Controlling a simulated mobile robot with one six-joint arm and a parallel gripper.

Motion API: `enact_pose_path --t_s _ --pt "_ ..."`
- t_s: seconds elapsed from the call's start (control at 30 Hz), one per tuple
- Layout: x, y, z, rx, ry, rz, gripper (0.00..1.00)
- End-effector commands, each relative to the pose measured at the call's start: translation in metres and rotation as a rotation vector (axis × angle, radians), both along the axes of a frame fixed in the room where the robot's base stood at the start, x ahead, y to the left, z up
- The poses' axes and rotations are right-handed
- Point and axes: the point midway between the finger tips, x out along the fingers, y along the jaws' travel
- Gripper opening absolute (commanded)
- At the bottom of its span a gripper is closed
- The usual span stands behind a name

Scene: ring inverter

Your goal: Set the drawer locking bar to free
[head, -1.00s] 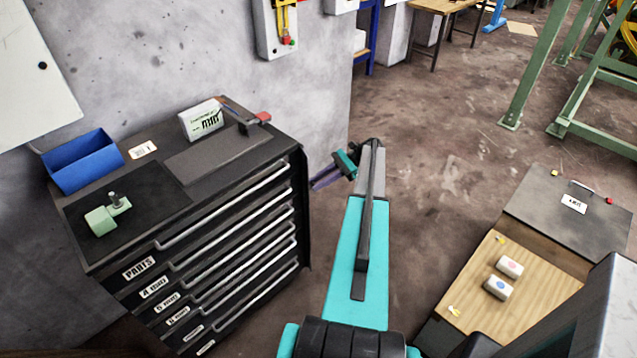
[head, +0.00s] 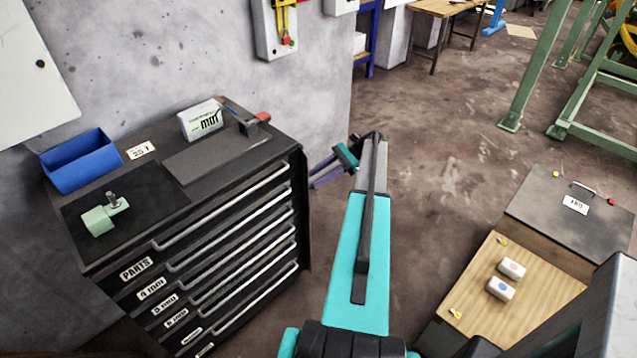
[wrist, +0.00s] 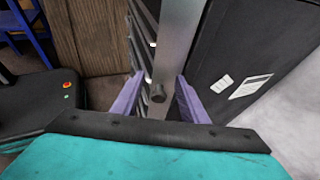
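The black drawer cabinet (head: 292,265) stands at the left in the head view, with several drawers with long pale handles. In the wrist view, the grey metal locking bar (wrist: 178,40) runs down the cabinet's front edge, beside the drawer handles. A short dark round knob (wrist: 157,94) sticks out near the bar's visible lower end. My gripper (head: 318,177) is by the cabinet's right front edge in the head view. In the wrist view its purple fingers (wrist: 156,100) are open, one on each side of the knob, with visible gaps. The bar's lower part is hidden behind my gripper.
A blue bin (head: 80,162), a green part (head: 100,219), a white box (head: 201,119) and a vise-like tool (head: 254,121) are on the cabinet top. A wall stands behind. A wooden-topped bench (head: 500,318) is at right. Open floor (head: 445,150) lies between.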

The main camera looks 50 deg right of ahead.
Motion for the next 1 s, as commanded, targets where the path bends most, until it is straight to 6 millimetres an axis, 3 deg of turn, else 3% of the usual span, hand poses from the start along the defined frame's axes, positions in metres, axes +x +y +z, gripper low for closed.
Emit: enact_pose_path --t_s 1.0 --pt "-0.079 0.077 0.011 0.001 0.001 0.001 0.40"
